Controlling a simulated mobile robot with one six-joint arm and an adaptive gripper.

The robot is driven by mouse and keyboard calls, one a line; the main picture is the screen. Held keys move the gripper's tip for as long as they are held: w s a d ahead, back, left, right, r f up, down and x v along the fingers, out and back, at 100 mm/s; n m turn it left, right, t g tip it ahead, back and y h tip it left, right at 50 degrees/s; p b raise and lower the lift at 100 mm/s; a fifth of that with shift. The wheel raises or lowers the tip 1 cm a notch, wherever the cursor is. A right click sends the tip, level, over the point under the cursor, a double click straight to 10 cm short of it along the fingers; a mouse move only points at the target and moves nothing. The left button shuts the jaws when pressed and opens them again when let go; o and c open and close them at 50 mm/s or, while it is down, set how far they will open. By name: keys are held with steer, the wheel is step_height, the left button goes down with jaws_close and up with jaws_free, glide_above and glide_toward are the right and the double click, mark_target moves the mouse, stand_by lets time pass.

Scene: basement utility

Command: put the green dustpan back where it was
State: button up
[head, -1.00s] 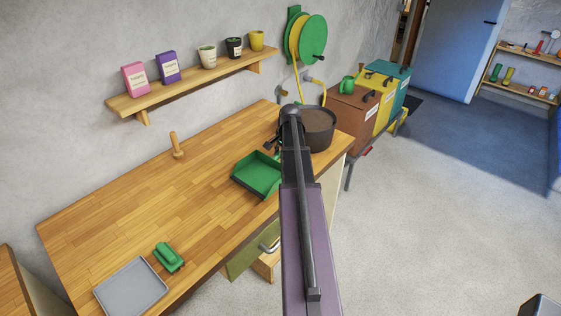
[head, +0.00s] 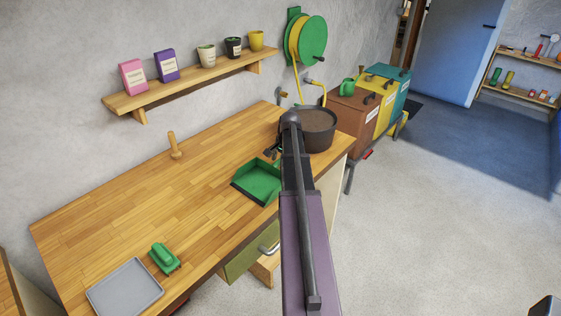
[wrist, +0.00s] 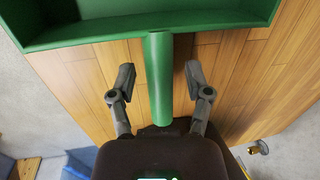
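The green dustpan (head: 258,181) lies on the wooden workbench (head: 115,215) near its front edge, with its handle end towards the black pot. In the wrist view, the dustpan's pan (wrist: 90,28) fills the top and its handle (wrist: 160,85) points down towards my wrist. My gripper (wrist: 160,70) is open, with one finger on each side of the handle and a visible gap on both sides. In the head view, my arm hides most of the gripper and the handle's end.
A black pot of soil (head: 318,128) stands at the bench's right end, close to my arm. A wooden peg (head: 175,146) stands at the back. The middle of the bench is clear.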

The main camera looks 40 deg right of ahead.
steer(key=shift+r, duration=0.1)
stand_by(0.3)
steer(key=p+v, duration=1.1)
steer(key=shift+r+p, duration=0.35)
steer(key=shift+p, duration=0.05)
steer(key=shift+s, duration=0.1)
stand_by(1.1)
steer(key=w+a+n+g, duration=0.15)
steer(key=a+n, duration=0.25)
steer(key=a, duration=0.9)
steer(key=w+a+n, duration=0.2)
steer(key=a+n, duration=0.2)
steer(key=a, duration=0.9)
steer(key=s+a+n, duration=0.4)
steer(key=a, duration=0.7)
steer(key=s+a+n, duration=0.3)
steer(key=a+n, duration=0.1)
steer(key=a, duration=0.7)
steer(key=shift+s+a+f+n+g+h, duration=0.2)
steer(key=shift+s+n+g+h, duration=0.15)
steer(key=shift+s+n+h, duration=0.05)
